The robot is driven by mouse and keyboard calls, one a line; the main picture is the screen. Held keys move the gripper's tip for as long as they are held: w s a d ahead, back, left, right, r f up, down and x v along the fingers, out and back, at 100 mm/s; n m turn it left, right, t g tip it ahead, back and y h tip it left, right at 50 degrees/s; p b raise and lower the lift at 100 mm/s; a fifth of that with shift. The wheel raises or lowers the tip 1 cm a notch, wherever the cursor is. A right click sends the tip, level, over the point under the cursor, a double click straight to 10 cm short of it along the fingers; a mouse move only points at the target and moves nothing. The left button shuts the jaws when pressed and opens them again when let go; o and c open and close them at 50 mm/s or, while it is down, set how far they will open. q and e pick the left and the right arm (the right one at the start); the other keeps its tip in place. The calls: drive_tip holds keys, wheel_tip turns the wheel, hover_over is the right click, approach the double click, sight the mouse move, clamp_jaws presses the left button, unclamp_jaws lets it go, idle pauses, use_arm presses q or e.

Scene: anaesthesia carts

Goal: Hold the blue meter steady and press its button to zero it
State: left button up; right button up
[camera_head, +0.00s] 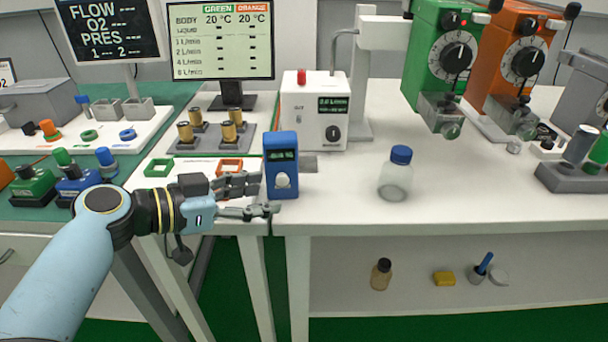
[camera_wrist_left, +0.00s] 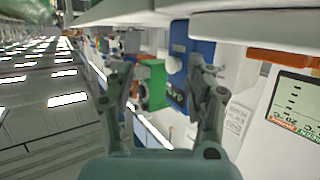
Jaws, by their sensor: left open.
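The blue meter (camera_head: 281,150) stands upright near the front edge of the white table, with a dark display at its top and a round pale button (camera_head: 282,180) low on its front. My left gripper (camera_head: 264,197) is open just left of the meter, its fingers pointing right towards the meter's lower part. Whether a fingertip touches the meter is hard to tell. In the left wrist view, which is turned sideways, a blue body (camera_wrist_left: 178,45), probably the meter, shows between the open fingers. My right gripper is not in view.
A white box with a red knob (camera_head: 318,118) stands behind the meter. A blue-capped jar (camera_head: 396,176) stands to its right. Green (camera_head: 158,167) and orange (camera_head: 230,167) square frames lie behind my left gripper. The table front between jar and meter is clear.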

sight(301, 204)
use_arm(q)
drive_tip(key=b+x, duration=0.1)
drive_tip(key=x, duration=0.4)
drive_tip(key=shift+w+d+f, duration=0.1)
drive_tip(key=shift+d+f, duration=0.05)
drive_tip(key=shift+f, duration=0.05)
drive_tip(key=shift+b+x, duration=0.95)
drive_tip(key=shift+x, duration=0.15)
drive_tip(key=shift+w+d+f+b, duration=0.15)
drive_tip(key=shift+w+d+b, duration=0.25)
drive_tip(key=shift+d, duration=0.15)
clamp_jaws()
drive_tip(key=c, duration=1)
unclamp_jaws()
drive_tip(key=o, duration=1.5)
